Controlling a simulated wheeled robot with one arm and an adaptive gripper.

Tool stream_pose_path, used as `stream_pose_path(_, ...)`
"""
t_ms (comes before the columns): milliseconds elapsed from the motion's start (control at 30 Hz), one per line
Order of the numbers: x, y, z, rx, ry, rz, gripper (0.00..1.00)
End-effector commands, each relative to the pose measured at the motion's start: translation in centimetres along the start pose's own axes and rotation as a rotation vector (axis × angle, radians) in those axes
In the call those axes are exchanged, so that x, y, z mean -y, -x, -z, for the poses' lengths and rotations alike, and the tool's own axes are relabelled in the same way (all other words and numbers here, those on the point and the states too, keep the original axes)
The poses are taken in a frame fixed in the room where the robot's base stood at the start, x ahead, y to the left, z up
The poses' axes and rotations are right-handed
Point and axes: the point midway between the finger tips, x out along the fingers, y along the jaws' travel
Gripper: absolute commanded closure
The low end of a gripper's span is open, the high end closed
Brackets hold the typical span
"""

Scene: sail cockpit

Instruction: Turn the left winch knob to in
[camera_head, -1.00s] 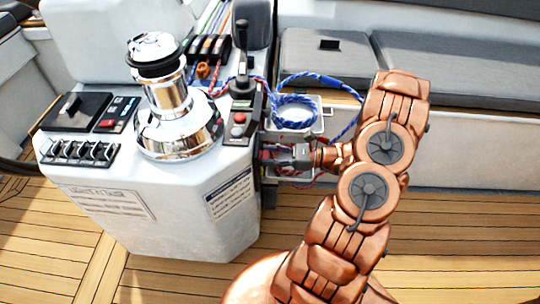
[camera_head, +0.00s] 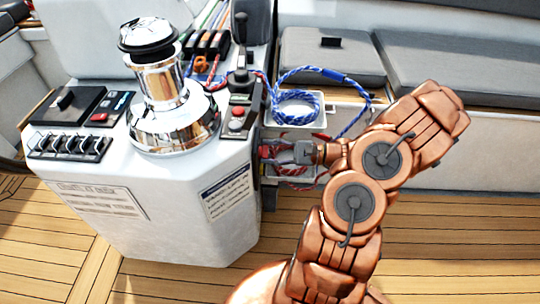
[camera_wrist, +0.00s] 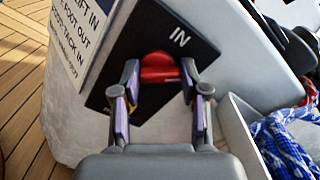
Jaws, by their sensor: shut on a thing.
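The red winch knob (camera_wrist: 159,68) sits on a black plate (camera_wrist: 150,25) on the side of the white console. The word IN is printed on the plate, up and right of the knob in the wrist view. My gripper (camera_wrist: 159,76) has one finger on each side of the knob and is shut on it. In the head view my gripper (camera_head: 283,152) is at the console's right side, and the knob is mostly hidden there. The knob's pointing direction is hard to tell.
A chrome winch (camera_head: 170,95) stands on the console (camera_head: 150,215). A white bin (camera_head: 318,112) with coiled blue rope (camera_head: 297,103) is close beside my gripper. Grey bench cushions (camera_head: 455,75) lie behind my arm. Wooden deck is clear in front.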

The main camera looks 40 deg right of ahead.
Motion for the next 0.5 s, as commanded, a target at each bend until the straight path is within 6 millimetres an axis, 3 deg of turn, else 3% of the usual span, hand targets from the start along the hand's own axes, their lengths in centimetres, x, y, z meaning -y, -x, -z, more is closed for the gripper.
stream_pose_path(500,-0.40,0.00,0.32,-0.001,0.466,-0.002,0.91)
